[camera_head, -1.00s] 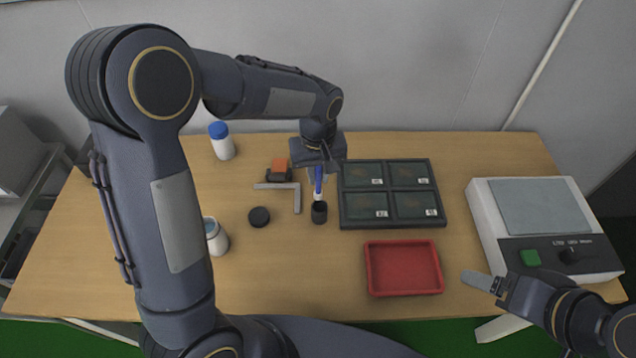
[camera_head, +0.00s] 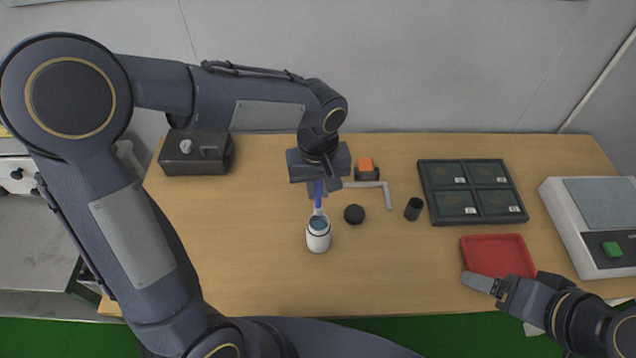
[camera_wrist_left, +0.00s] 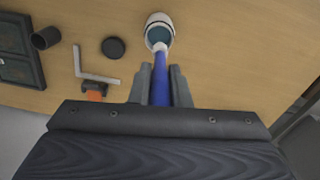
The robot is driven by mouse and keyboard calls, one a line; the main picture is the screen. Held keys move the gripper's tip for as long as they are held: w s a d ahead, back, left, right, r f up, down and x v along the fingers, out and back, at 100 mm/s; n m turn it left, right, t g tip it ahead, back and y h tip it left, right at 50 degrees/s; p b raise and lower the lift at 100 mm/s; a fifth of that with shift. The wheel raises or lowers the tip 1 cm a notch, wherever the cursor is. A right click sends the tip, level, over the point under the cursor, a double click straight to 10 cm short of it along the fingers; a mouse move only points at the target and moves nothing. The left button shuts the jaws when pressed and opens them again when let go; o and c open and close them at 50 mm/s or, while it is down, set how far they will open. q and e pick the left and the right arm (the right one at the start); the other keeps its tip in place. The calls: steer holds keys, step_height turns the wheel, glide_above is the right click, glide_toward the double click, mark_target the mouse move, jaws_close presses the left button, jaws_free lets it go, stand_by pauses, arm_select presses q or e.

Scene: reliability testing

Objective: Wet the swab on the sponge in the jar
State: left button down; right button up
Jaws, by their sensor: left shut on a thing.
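The jar (camera_head: 319,240) is a small white open pot with a blue-grey sponge (camera_head: 318,223) inside, standing on the table. My left gripper (camera_head: 318,186) is above it, shut on the blue handle of the swab (camera_head: 318,197). The swab points down with its pale end at the jar's mouth. In the left wrist view the swab (camera_wrist_left: 160,80) reaches toward the jar (camera_wrist_left: 159,22). I cannot tell whether its tip touches the sponge (camera_wrist_left: 158,37). My right gripper (camera_head: 482,283) is by the red tray, its jaw gap unclear.
Right of the jar are a black round lid (camera_head: 354,214), a dark cup (camera_head: 413,209), a grey angled bracket (camera_head: 388,196) and an orange-and-black block (camera_head: 367,168). Farther right are a black panelled tray (camera_head: 427,188), a red tray (camera_head: 497,241) and a white device (camera_head: 570,228).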

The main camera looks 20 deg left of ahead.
mark_target(319, 206)
arm_select(q)
steer(key=shift+d+f+b, duration=0.1)
steer(key=shift+f+b, duration=0.35)
steer(key=shift+f, duration=0.25)
steer(key=shift+f+b, duration=1.65)
steer(key=shift+f, duration=0.55)
steer(key=shift+f+b, duration=0.55)
steer(key=shift+r+p, duration=2.7)
steer(key=shift+r, duration=0.9)
steer(key=shift+f, duration=0.1)
